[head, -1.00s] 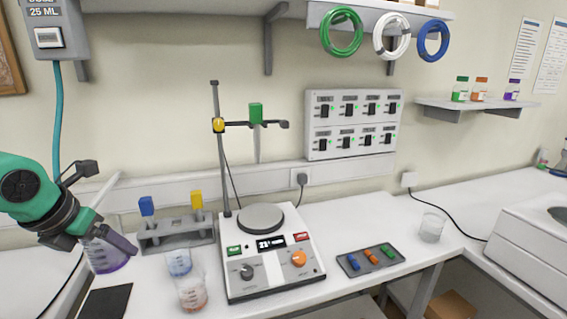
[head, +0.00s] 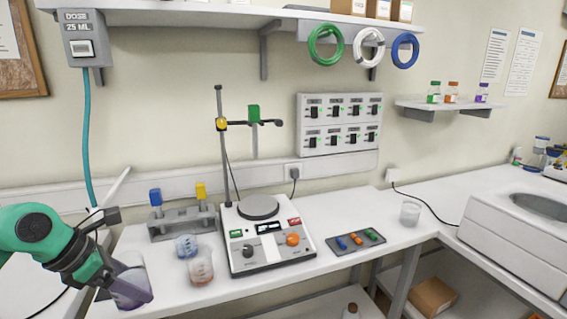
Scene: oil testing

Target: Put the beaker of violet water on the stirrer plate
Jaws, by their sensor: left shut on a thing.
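My left gripper (head: 128,271) is shut on the beaker of violet water (head: 131,289) at the lower left of the head view. The beaker is clear with violet liquid low in it, and the gripper's fingers hide part of it. The stirrer plate (head: 258,206) is a round grey disc on top of a white device with a display and knobs, in the middle of the bench. The plate is bare. The gripper and beaker are left of it and nearer to me. My right gripper is not in view.
A beaker of blue liquid (head: 187,247) and one of orange liquid (head: 201,268) stand between my gripper and the stirrer. A grey rack (head: 181,224) stands behind them. A stand rod (head: 222,140) rises behind the plate. A tray (head: 339,246) lies right of the stirrer.

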